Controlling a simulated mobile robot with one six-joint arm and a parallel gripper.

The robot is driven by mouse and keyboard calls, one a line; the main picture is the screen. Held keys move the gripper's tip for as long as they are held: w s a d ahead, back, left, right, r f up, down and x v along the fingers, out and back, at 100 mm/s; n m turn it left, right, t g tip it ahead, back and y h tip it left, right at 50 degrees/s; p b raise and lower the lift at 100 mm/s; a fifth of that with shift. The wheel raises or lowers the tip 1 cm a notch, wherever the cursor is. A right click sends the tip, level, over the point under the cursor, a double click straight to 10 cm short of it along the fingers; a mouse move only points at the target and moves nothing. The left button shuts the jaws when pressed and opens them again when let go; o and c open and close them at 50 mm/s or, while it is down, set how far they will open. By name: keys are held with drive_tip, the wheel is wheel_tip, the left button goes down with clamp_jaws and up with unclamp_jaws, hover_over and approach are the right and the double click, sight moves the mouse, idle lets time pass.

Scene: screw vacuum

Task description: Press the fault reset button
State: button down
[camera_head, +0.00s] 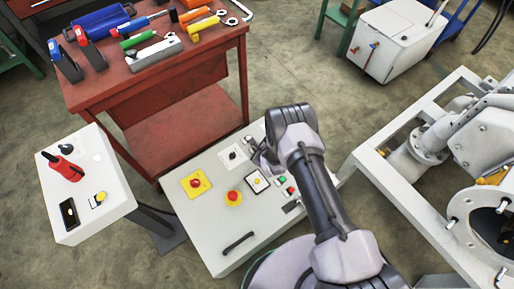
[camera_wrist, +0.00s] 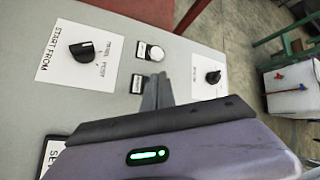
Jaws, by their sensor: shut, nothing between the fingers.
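The grey control panel (camera_head: 205,225) carries several buttons and knobs. In the wrist view, a round white button (camera_wrist: 155,53) with a small black label sits just beyond my gripper (camera_wrist: 158,82). The label text is too small to read, so I cannot tell for sure which button is the fault reset. My gripper is shut and empty, its fingertips close over the panel; whether they touch it is unclear. In the head view, my gripper (camera_head: 260,158) is over the panel's far right part, and my arm hides some of the panel.
Black knobs (camera_wrist: 82,50) and (camera_wrist: 213,77) flank the fingers. A red tool table (camera_head: 160,80) stands behind; a white metal frame (camera_head: 400,185) stands right.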

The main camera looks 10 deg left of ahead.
drive_tip(key=shift+f+b, duration=0.45)
idle(0.5)
drive_tip(key=shift+r+p, duration=0.65)
drive_tip(key=shift+r, duration=0.2)
wheel_tip(320, 180, up, 5)
drive_tip(key=p, duration=0.4)
drive_tip(key=shift+r, duration=0.1)
idle(0.5)
